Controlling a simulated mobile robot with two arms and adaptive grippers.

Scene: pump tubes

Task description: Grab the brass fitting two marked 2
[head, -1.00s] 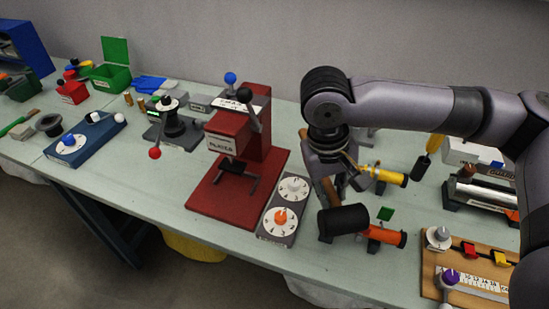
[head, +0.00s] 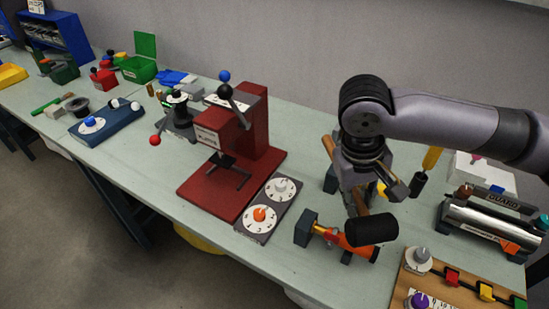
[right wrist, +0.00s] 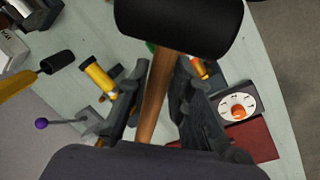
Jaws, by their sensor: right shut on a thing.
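My right gripper (head: 360,195) is shut on the wooden handle (right wrist: 154,95) of a mallet with a black head (head: 371,230). The right wrist view shows the handle between both fingers, with the black head (right wrist: 180,25) beyond them. Two small brass-coloured cylinders stand far to the left, near the green bin; one is the brass cylinder (head: 151,90). They are far from my right gripper, and no number is readable on them. My left gripper is not in view.
The red press (head: 240,150) and a two-dial panel (head: 268,205) stand left of my gripper. An orange tube (head: 325,232) lies partly behind the mallet head. A metal roller (head: 490,225) and wooden board (head: 415,280) are at right. Bins crowd the far left.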

